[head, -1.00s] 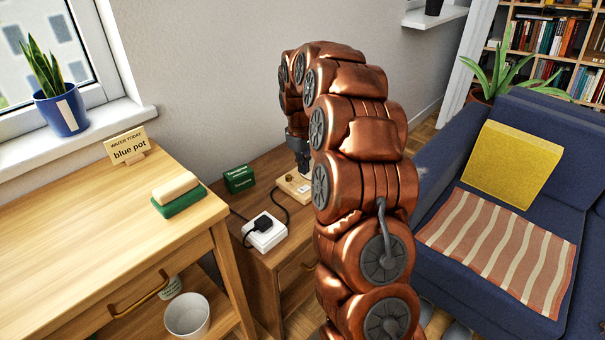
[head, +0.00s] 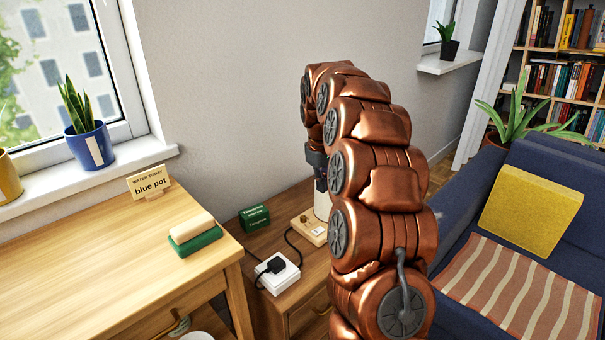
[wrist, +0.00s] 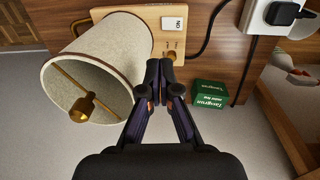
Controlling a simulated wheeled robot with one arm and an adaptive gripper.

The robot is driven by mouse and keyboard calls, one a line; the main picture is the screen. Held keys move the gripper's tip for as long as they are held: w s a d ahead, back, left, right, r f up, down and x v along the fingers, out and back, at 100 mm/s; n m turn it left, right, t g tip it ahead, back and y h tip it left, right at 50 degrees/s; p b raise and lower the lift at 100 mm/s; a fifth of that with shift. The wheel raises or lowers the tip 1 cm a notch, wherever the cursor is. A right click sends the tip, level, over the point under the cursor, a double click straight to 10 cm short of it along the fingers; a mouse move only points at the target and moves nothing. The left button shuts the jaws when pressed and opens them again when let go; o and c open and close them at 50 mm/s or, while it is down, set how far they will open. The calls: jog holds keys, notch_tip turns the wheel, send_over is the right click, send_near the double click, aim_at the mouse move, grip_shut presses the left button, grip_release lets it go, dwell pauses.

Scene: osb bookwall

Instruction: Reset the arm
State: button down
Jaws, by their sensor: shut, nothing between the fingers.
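My arm rises through the middle of the head view and bends over at the top. My gripper (head: 317,164) hangs there over the low wooden cabinet (head: 275,210), partly hidden behind the arm. In the wrist view my gripper (wrist: 160,82) has its two dark fingertips together with nothing between them. The fingertips appear in front of the edge of a wooden lamp base (wrist: 145,18) with an ON switch. The cream lamp shade (wrist: 95,65) lies to their left in the picture. I cannot tell whether the fingers touch the lamp.
A green box (head: 255,217) and a white socket block (head: 277,274) with a black plug and cord sit on the cabinet. A blue sofa (head: 455,215) stands right.

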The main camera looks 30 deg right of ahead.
jog(key=s+a+r+g, duration=0.1)
jog(key=s+a+r, duration=0.1)
jog(key=s+a, duration=1.25)
jog(key=s+a+f+m+g, duration=0.15)
jog(key=s+a, duration=0.25)
jog(key=s, duration=0.8)
jog(key=s+a+f+m, duration=0.2)
jog(key=s+a, duration=0.2)
jog(key=s, duration=0.9)
jog(key=s+p+v, duration=0.2)
jog(key=p+v, duration=1)
jog(key=s+d+r+p+v, duration=0.1)
jog(key=s+p+v, duration=0.1)
jog(key=p+v, duration=1)
jog(key=shift+s+d+y, duration=0.4)
jog(key=shift+s+d, duration=0.05)
jog(key=shift+s, duration=0.1)
jog(key=shift+n+t, duration=0.25)
